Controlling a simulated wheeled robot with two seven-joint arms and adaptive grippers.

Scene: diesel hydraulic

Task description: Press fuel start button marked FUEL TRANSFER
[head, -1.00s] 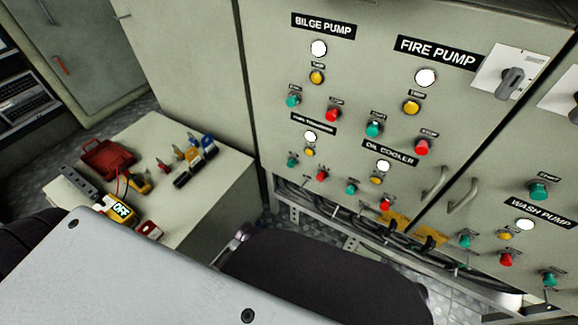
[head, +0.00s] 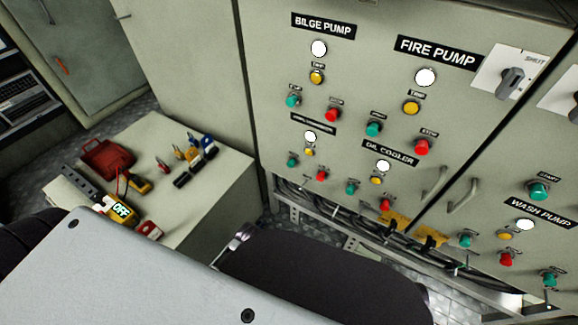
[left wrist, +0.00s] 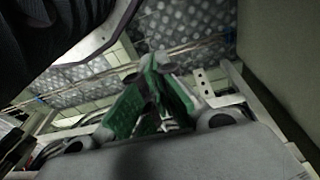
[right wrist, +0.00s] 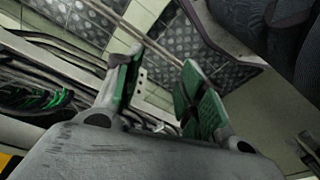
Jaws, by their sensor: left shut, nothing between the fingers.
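The panel group under a small black label (head: 313,124), too blurred to read surely but placed like FUEL TRANSFER, sits below BILGE PUMP. It has a white lamp (head: 310,136), a yellow button (head: 310,152), a green button (head: 293,162) at lower left and a red button (head: 321,175) at lower right. Neither gripper shows in the head view. In the left wrist view my left gripper (left wrist: 153,68) has its green-padded fingers together, empty, over the floor. In the right wrist view my right gripper (right wrist: 162,57) has its fingers apart with nothing between them. No button shows in either wrist view.
BILGE PUMP (head: 323,26), FIRE PUMP (head: 437,52), OIL COOLER (head: 389,153) and WASH PUMP (head: 540,213) groups surround it. Cables (head: 330,216) run under the panel.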

